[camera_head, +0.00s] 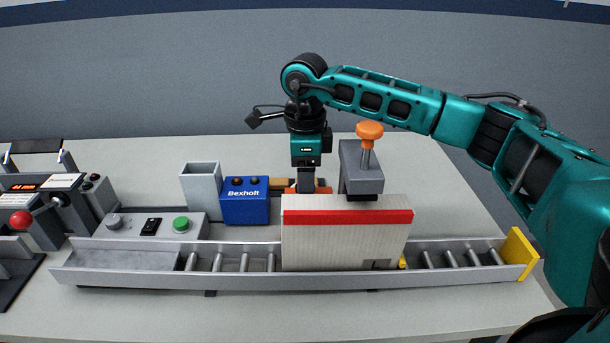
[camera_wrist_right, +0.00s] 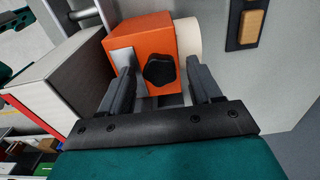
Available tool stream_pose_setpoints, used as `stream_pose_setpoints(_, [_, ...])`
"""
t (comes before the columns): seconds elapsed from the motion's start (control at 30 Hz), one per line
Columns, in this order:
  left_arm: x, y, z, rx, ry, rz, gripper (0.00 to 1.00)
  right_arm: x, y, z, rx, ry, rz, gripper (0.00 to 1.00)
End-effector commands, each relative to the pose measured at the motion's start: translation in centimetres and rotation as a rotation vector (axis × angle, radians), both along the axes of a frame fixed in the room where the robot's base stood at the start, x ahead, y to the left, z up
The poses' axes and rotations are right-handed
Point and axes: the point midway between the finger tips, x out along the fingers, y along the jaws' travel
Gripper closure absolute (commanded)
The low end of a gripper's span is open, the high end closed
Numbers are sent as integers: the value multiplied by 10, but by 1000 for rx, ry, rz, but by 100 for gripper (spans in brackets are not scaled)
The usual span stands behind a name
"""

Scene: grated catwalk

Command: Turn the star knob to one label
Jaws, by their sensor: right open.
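The star knob (camera_wrist_right: 160,69) is black with rounded lobes and sits on the face of an orange box (camera_wrist_right: 145,35) in the right wrist view. A pale grey plate (camera_wrist_right: 122,59) lies beside the knob; I cannot read any label. My right gripper (camera_wrist_right: 163,82) is open, with one finger on each side of the knob; I cannot tell whether they touch it. In the head view, my right gripper (camera_head: 306,183) points down behind a cream box, its fingertips hidden. A bit of the orange box (camera_head: 323,186) shows there, but the knob is hidden. My left gripper is out of view.
The cream box with a red stripe (camera_head: 340,238) stands on a roller conveyor (camera_head: 220,278) in front of my right gripper. A grey clamp with an orange handle (camera_head: 369,132) stands close on the right. A blue Bexholt box (camera_head: 245,207) is on the left. The bench's back right is clear.

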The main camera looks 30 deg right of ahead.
Motion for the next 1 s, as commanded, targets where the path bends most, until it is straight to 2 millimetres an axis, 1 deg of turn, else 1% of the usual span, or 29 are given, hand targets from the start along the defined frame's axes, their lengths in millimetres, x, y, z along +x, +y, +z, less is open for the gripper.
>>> stream_pose_setpoints(0.17, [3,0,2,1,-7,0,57,0,0,0,0,0,-1,38])
stream_pose_setpoints(0.73, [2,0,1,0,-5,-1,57,0,0,1,1,-1,0,92])
stream_pose_setpoints(1.0, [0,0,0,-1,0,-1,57,0,0,1,1,-1,-27,92])
